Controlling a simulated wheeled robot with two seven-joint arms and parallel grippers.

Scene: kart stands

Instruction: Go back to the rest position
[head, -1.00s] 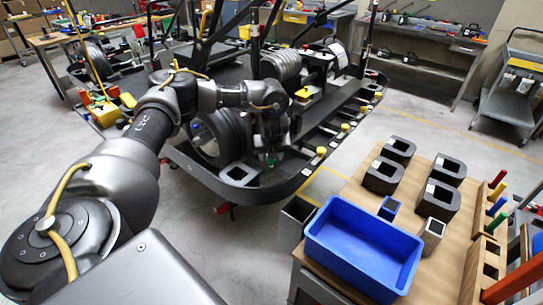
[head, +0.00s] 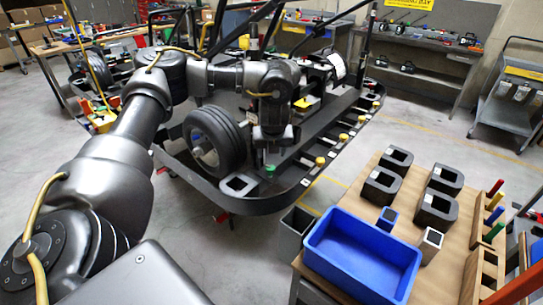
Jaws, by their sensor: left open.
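My left arm reaches in from the left over the kart (head: 262,200). Its gripper (head: 272,158) points down above the kart's dark side rail, just right of the black tyre (head: 213,140). By its outline the gripper is open, and I see nothing held in it. A small green-topped piece (head: 270,170) shows right below the fingers. I cannot tell whether they touch it. My right gripper is not in view.
A work table (head: 395,205) at the right bears a blue crate (head: 330,274), several black blocks with square holes and coloured handles in a wooden rack. A grey bin (head: 293,230) stands beside it. A trolley (head: 507,115) stands at the far right. Grey floor is clear between.

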